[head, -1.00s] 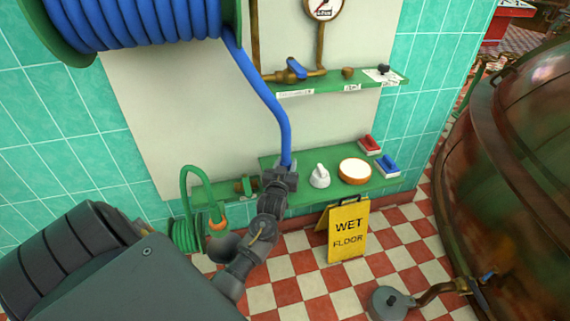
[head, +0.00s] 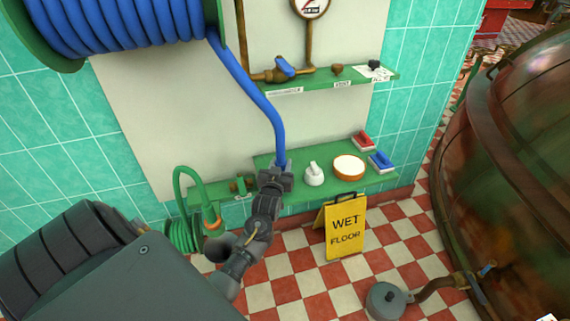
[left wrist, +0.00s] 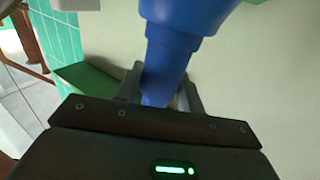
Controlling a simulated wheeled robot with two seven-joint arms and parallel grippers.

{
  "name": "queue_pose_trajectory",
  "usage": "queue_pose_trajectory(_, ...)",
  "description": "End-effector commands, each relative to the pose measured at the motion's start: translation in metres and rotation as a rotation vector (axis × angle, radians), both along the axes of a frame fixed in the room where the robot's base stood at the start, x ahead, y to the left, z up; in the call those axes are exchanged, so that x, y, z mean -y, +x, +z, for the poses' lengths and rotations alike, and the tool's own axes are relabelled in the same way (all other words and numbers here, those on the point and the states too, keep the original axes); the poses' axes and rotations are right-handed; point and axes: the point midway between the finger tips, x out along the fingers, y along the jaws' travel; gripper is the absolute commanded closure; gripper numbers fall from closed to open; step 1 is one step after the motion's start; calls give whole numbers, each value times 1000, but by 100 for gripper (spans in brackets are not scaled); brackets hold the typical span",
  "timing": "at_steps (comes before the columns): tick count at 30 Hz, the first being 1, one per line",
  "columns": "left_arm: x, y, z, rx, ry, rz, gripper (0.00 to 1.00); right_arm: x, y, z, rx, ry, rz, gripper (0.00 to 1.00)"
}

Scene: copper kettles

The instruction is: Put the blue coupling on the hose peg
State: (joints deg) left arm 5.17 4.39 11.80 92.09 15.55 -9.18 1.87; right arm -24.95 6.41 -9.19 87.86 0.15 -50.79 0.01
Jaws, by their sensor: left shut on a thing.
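The blue hose (head: 248,85) hangs from its reel (head: 120,25) at the upper left down to my left gripper (head: 275,173). The left gripper is shut on the blue coupling at the hose's lower end, in front of the lower green shelf. In the left wrist view the stepped blue coupling (left wrist: 170,60) stands between the fingers (left wrist: 160,92). Its tip is partly hidden by the gripper body. I cannot clearly make out the hose peg. My right gripper is out of view.
The lower green shelf (head: 335,188) holds a white nozzle-like piece (head: 314,175), a round tub (head: 348,167) and red (head: 362,141) and blue (head: 381,161) brushes. A green hose (head: 184,185) hangs at left. A yellow wet-floor sign (head: 345,230) and a copper kettle (head: 515,170) stand right.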

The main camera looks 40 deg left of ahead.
Motion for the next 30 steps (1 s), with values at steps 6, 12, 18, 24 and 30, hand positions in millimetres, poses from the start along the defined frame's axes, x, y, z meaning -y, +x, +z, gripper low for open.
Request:
queue_pose_trajectory(6,-2,-1,-3,4,0,0,82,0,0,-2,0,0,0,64)
queue_pose_trajectory(12,0,1,-6,3,3,0,82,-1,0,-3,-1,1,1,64)
queue_pose_trajectory(18,2,2,-9,1,5,-1,59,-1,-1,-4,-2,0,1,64)
queue_pose_trajectory(24,4,3,-9,-2,7,-1,37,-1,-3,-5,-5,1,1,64)
queue_pose_trajectory(30,4,3,-11,-6,6,-1,37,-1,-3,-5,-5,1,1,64)
